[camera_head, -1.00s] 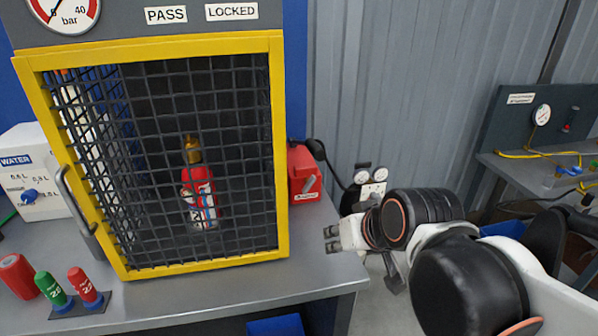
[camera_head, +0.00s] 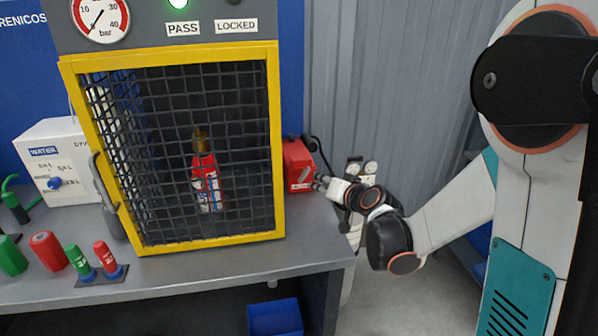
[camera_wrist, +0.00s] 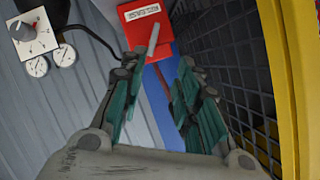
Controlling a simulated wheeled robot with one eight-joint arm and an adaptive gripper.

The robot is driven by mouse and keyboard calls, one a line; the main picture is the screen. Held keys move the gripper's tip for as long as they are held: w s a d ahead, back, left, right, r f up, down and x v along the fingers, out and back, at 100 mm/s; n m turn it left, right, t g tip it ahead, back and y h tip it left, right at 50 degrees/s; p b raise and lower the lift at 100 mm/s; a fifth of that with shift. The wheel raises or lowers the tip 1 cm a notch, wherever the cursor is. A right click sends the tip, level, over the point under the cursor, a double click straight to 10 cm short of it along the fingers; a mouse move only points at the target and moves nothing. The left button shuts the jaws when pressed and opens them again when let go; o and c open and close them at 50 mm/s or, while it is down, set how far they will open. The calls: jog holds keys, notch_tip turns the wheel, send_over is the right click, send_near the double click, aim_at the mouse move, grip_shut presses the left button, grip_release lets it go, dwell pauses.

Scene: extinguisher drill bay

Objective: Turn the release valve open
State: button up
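A red box (camera_head: 297,165) with a white label and a grey lever sits at the right side of the yellow-framed cage; I take it as the release valve, though its label is unreadable. In the wrist view the red box (camera_wrist: 180,25) is at the top, with its lever (camera_wrist: 153,38) slanting ahead of the fingers. My gripper (camera_head: 319,182) is just right of the box in the head view. In the wrist view my gripper (camera_wrist: 159,68) is open, fingers apart, with the lever's lower end near the left fingertip. I cannot tell whether they touch.
The mesh cage (camera_head: 270,150) holds a red extinguisher (camera_head: 206,185) and stands close beside my gripper. A green light (camera_head: 178,3) glows above the PASS label.

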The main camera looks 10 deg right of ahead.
aim_at(306, 176)
jog(key=shift+m, duration=0.3)
jog(key=b+x, duration=0.1)
jog(key=x, duration=0.3)
jog(key=b+x, duration=0.1)
jog(key=x, duration=0.3)
jog(key=d+b+x, duration=0.1)
jog(key=b+x, duration=0.1)
jog(key=x, duration=0.3)
jog(key=shift+d+f, duration=0.1)
jog(key=shift+f, duration=0.25)
jog(key=shift+w+f, duration=0.1)
jog(key=shift+w, duration=0.65)
grip_shut()
